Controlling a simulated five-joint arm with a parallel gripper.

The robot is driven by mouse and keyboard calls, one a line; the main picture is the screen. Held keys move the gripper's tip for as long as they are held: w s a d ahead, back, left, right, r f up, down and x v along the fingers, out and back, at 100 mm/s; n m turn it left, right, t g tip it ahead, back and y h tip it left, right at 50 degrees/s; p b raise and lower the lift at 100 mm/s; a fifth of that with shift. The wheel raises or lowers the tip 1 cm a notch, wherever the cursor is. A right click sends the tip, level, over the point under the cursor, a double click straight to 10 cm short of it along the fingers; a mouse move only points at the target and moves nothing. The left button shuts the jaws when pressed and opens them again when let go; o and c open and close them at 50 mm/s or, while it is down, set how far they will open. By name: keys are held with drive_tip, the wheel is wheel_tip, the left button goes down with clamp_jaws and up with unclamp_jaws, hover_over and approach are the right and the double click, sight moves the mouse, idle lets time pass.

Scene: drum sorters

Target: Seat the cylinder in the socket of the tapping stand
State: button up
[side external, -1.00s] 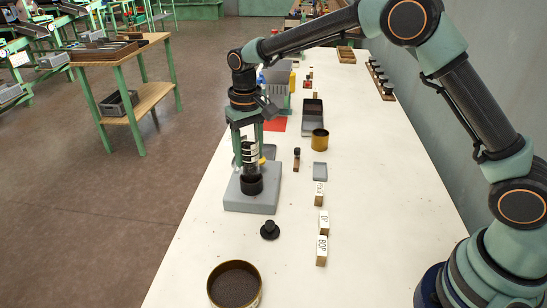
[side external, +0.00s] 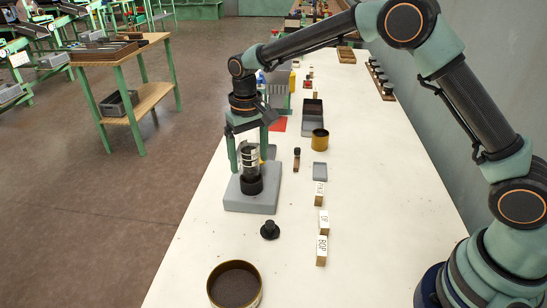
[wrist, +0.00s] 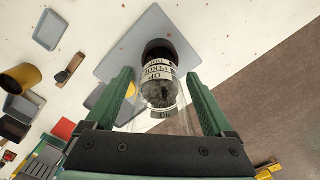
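The cylinder (side external: 250,160) is clear, with pale printed bands and dark contents. It stands about upright with its lower end in the dark round socket (side external: 252,185) of the grey tapping stand (side external: 245,204). In the wrist view the cylinder (wrist: 160,88) lies between the fingers, its far end at the dark socket (wrist: 160,48) on the grey stand (wrist: 125,45). My gripper (side external: 248,160) is open around the cylinder's upper part. In the wrist view my gripper (wrist: 160,80) has a gap on both sides of it. How deep the lower end sits is hidden by the socket.
A small black knobbed part (side external: 269,230) and a brass-rimmed sieve pan (side external: 235,284) stand in front of the stand. Lettered blocks (side external: 322,250), a grey tray (side external: 320,171) and a brass cup (side external: 320,140) stand to the right.

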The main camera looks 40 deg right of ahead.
wheel_tip(320, 180, up, 12)
idle(0.6)
drive_tip(key=shift+r, duration=0.1)
drive_tip(key=s+d+r+t, duration=0.3)
drive_tip(key=s+d+r, duration=0.45)
drive_tip(key=s, duration=0.25)
drive_tip(key=s+d+f+t, duration=0.1)
drive_tip(key=s+d+f, duration=0.1)
drive_tip(key=s, duration=0.3)
drive_tip(key=s+d+f+t, duration=0.1)
drive_tip(key=s+d+f, duration=0.2)
drive_tip(key=s, duration=0.3)
drive_tip(key=shift+s+f+n+t, duration=0.15)
drive_tip(key=shift+f+n+t, duration=0.1)
drive_tip(key=shift+n+t, duration=0.05)
